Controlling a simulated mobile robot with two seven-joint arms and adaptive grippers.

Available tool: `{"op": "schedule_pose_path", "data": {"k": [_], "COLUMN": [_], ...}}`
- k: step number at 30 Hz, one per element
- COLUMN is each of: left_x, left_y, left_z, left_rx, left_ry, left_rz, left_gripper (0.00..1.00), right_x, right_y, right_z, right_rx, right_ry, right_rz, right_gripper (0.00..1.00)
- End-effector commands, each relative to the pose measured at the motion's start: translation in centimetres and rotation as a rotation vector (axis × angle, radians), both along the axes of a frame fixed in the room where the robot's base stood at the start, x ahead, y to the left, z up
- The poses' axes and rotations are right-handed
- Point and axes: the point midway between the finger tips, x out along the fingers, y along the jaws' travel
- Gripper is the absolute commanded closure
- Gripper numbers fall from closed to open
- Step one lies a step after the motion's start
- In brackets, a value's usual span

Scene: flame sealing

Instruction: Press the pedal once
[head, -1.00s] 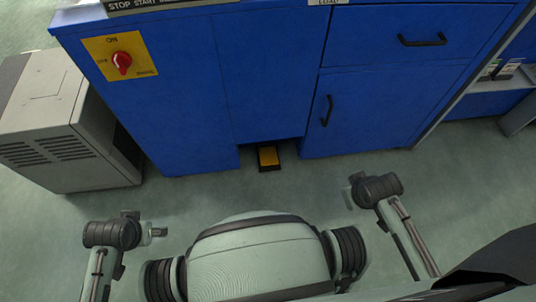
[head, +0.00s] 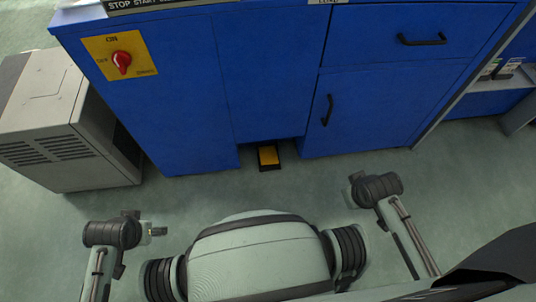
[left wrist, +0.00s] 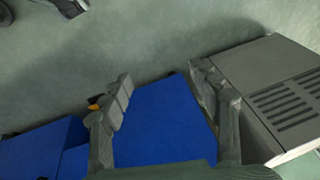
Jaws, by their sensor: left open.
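The pedal (head: 268,157) is a small yellow pad in a black frame. It sits on the floor at the front foot of the blue cabinet, below a recess, in the middle of the head view. In the left wrist view only a small orange-yellow spot, likely the pedal (left wrist: 94,100), shows beside one finger. My left gripper (left wrist: 162,95) is open and empty, with its two fingers apart and blue cabinet behind them. My left arm is at the lower left of the head view, well apart from the pedal. My right arm is at the lower right; its fingers cannot be made out.
The blue cabinet (head: 270,70) fills the back, with black handles and a red rotary switch (head: 122,62) on a yellow plate. A grey vented box (head: 60,130) stands at the left. The green floor (head: 215,195) is clear between my base and the cabinet.

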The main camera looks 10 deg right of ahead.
Motion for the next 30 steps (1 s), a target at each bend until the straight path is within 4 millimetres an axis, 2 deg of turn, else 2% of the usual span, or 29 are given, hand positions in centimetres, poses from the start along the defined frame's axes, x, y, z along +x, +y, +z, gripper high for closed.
{"op": "schedule_pose_path", "data": {"k": [14, 30], "left_x": [0.0, 0.02], "left_y": [0.01, 0.03], "left_z": [-0.01, 0.0], "left_rx": [0.0, 0.0], "left_ry": [0.0, 0.0], "left_rz": [0.0, 0.0], "left_gripper": [0.38, 1.0], "right_x": [0.0, -0.01], "right_y": [-0.02, -0.04], "right_z": [-0.01, 0.0], "right_rx": [0.0, -0.001], "right_ry": [0.0, 0.0], "right_rz": [0.0, 0.0], "right_gripper": [1.0, 1.0]}}
